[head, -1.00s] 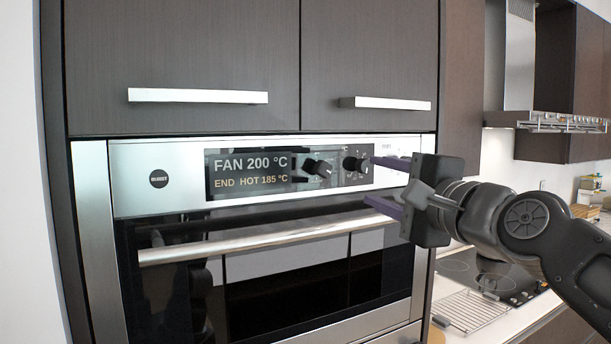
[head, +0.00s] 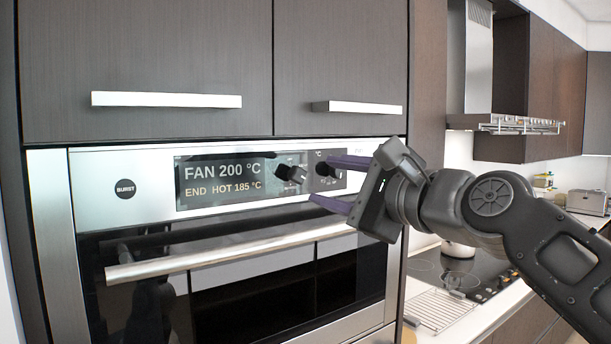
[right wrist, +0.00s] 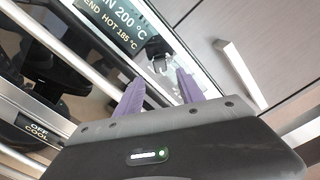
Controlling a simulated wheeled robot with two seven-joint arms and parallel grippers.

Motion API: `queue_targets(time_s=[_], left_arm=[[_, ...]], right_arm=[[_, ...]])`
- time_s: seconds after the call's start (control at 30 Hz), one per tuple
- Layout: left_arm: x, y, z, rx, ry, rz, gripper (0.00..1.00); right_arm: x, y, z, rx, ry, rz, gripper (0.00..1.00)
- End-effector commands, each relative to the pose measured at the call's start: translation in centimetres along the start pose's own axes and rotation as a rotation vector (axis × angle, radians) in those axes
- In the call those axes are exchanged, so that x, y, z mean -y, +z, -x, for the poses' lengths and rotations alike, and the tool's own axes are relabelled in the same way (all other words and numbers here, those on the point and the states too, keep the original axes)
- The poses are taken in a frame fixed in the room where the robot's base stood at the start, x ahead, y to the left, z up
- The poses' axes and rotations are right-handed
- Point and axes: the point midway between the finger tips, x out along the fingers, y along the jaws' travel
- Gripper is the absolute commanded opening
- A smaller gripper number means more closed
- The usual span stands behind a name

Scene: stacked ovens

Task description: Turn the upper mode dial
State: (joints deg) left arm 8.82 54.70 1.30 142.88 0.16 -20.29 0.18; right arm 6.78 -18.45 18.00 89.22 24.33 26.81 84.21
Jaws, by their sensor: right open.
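The upper oven's control panel has a display (head: 222,180) reading FAN 200 °C, END HOT 185 °C. To its right are two black dials: a left dial (head: 291,173), which I take as the mode dial, and a right dial (head: 327,169) under a °C mark. My right gripper (head: 325,182) is open and empty, its purple fingers pointing left, near the right dial. In the right wrist view a dial (right wrist: 160,64) shows just beyond the gap between the fingertips (right wrist: 160,80); contact is not visible. The other dial is not clearly visible there. My left gripper is out of view.
A long oven door handle (head: 235,250) runs below the panel. Cabinet handles (head: 167,100) stick out above. A lower display (right wrist: 38,130) reads OFF, COOL. A cooktop (head: 455,275) and wire rack (head: 438,310) are at right.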

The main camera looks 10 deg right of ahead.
Motion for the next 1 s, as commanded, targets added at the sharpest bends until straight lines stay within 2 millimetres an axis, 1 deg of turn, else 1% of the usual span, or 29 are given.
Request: queue_targets(time_s=[0.3, 0.4, 0.5, 0.8, 0.87, 1.0], left_arm=[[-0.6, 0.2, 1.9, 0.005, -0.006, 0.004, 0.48], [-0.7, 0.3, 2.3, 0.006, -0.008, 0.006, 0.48], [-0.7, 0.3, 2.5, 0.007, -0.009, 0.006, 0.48], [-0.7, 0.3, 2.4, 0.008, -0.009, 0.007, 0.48], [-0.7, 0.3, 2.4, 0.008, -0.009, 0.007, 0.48], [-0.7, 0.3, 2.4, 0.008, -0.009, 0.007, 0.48]], right_arm=[[0.2, 0.1, -4.7, -0.001, 0.004, -0.002, 0.45], [0.2, 0.1, -6.0, -0.001, 0.004, -0.001, 0.45], [0.1, 0.0, -6.8, -0.001, 0.002, 0.0, 0.45], [0.0, 0.0, -7.0, 0.0, 0.0, 0.001, 0.45], [0.0, 0.0, -7.0, 0.0, 0.0, 0.001, 0.41], [0.0, 0.0, -7.0, 0.0, 0.001, 0.001, 0.3]])
